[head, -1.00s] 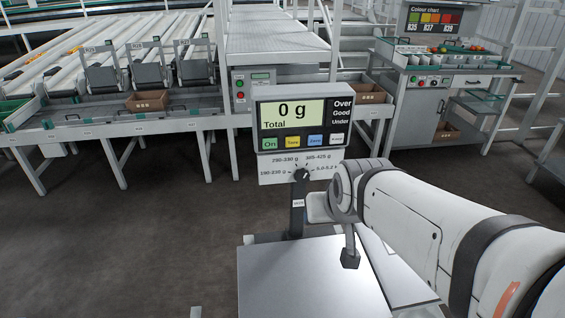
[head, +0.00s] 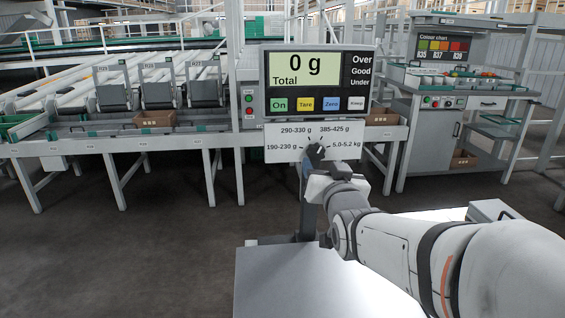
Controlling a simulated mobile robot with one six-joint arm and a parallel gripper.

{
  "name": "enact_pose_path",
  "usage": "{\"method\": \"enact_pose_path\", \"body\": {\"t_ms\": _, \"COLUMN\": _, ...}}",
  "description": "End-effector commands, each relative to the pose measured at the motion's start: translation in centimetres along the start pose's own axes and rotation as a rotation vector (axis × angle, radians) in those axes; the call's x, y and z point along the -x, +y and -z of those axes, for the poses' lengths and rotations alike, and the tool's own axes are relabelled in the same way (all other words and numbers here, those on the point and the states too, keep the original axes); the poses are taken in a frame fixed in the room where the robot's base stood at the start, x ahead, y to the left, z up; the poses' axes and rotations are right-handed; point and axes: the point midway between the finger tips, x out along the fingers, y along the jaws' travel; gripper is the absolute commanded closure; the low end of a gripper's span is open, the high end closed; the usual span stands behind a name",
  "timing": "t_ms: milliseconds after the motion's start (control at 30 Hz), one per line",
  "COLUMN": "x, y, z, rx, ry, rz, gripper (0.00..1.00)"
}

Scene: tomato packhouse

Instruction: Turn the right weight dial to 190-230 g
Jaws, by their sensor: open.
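The weight dial (head: 315,151) is a small dark knob on a white plate (head: 345,153) below the scale's display box. The plate reads 190-230 g at lower left, 290-330 g at upper left, 385-425 g at upper right and 5.0-5.2 kg at lower right. I cannot make out clearly which mark the knob points to. My gripper (head: 316,164) is open, just below and in front of the knob, and covers its lower part. I cannot tell whether the fingers touch it.
The scale display (head: 316,80) reads 0 g, Total, with coloured buttons under it. A grey post (head: 309,215) carries it above the flat weighing plate (head: 275,285). My arm fills the lower right. Sorting lanes and a colour-chart bench (head: 448,103) stand behind.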

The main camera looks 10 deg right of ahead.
Motion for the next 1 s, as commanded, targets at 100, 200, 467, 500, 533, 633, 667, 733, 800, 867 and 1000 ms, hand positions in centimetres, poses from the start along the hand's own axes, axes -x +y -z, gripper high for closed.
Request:
{"method": "enact_pose_path", "body": {"t_ms": 100, "x": -1.7, "y": 0.0, "z": -0.1, "rx": 0.000, "ry": -0.003, "rz": 0.000, "gripper": 0.38}}
{"method": "enact_pose_path", "body": {"t_ms": 200, "x": -3.3, "y": 0.0, "z": -0.1, "rx": 0.000, "ry": -0.003, "rz": 0.001, "gripper": 0.38}}
{"method": "enact_pose_path", "body": {"t_ms": 467, "x": -6.4, "y": -0.1, "z": -0.1, "rx": -0.001, "ry": -0.003, "rz": 0.001, "gripper": 0.38}}
{"method": "enact_pose_path", "body": {"t_ms": 500, "x": -6.6, "y": -0.1, "z": -0.1, "rx": -0.001, "ry": -0.003, "rz": 0.002, "gripper": 0.38}}
{"method": "enact_pose_path", "body": {"t_ms": 533, "x": -6.7, "y": -0.1, "z": -0.1, "rx": -0.001, "ry": -0.004, "rz": 0.002, "gripper": 0.38}}
{"method": "enact_pose_path", "body": {"t_ms": 633, "x": -6.9, "y": -0.1, "z": -0.1, "rx": -0.001, "ry": -0.004, "rz": 0.002, "gripper": 0.38}}
{"method": "enact_pose_path", "body": {"t_ms": 667, "x": -7.0, "y": -0.1, "z": -0.1, "rx": -0.001, "ry": -0.004, "rz": 0.002, "gripper": 0.38}}
{"method": "enact_pose_path", "body": {"t_ms": 733, "x": -6.9, "y": -0.1, "z": 0.0, "rx": -0.001, "ry": -0.004, "rz": 0.002, "gripper": 0.38}}
{"method": "enact_pose_path", "body": {"t_ms": 800, "x": -6.9, "y": -0.1, "z": 0.0, "rx": 0.000, "ry": -0.004, "rz": 0.002, "gripper": 0.38}}
{"method": "enact_pose_path", "body": {"t_ms": 867, "x": -6.9, "y": -0.1, "z": 0.0, "rx": 0.000, "ry": -0.004, "rz": 0.002, "gripper": 0.40}}
{"method": "enact_pose_path", "body": {"t_ms": 1000, "x": -6.9, "y": -0.1, "z": 0.0, "rx": 0.000, "ry": -0.004, "rz": 0.003, "gripper": 0.52}}
